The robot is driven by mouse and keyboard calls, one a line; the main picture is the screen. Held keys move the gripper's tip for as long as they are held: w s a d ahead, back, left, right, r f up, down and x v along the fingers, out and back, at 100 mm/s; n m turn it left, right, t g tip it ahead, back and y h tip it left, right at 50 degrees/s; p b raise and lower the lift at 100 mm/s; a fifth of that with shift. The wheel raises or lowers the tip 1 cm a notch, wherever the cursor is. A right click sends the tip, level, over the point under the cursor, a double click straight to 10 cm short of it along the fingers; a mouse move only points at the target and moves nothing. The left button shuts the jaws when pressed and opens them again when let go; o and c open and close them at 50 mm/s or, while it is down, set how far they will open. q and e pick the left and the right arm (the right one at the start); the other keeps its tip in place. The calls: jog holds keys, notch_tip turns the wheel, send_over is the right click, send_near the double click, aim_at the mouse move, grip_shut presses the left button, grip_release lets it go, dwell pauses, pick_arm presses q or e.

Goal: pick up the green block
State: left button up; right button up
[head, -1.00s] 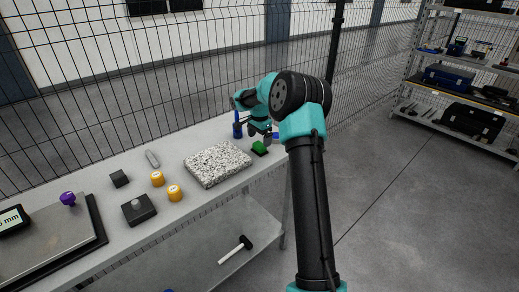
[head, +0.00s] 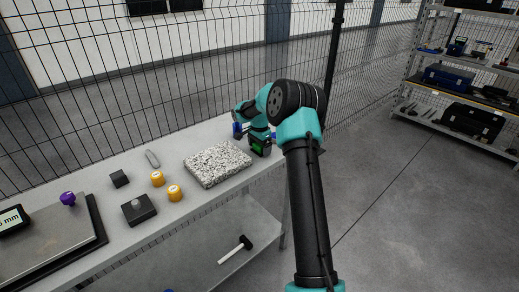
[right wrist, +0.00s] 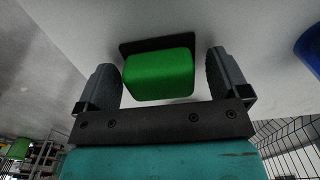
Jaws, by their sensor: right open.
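The green block (right wrist: 158,76) sits on a thin dark pad (right wrist: 128,47) on the grey bench, as the right wrist view shows. In the head view the green block (head: 258,148) is partly hidden by my right gripper (head: 260,143), which points down at it. In the right wrist view my right gripper (right wrist: 161,72) is open, with one finger on each side of the block. A narrow gap shows on each side. My left gripper is in neither view.
A speckled stone slab (head: 217,164) lies just left of the block. A blue item (head: 238,131) stands behind. Wire fence (head: 150,90) runs behind the bench.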

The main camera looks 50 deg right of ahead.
jog(key=c, duration=1)
jog(key=shift+r, duration=0.15)
jog(key=shift+r, duration=1.45)
jog(key=shift+s+a+r, duration=0.1)
jog(key=shift+r, duration=0.15)
jog(key=s+a, duration=0.3)
jog(key=a, duration=0.1)
jog(key=s+a+r, duration=0.1)
jog(key=s+a, duration=0.2)
jog(key=a, duration=0.1)
jog(key=s+a, duration=0.4)
jog(key=shift+s+r, duration=0.1)
jog(key=shift+r, duration=0.1)
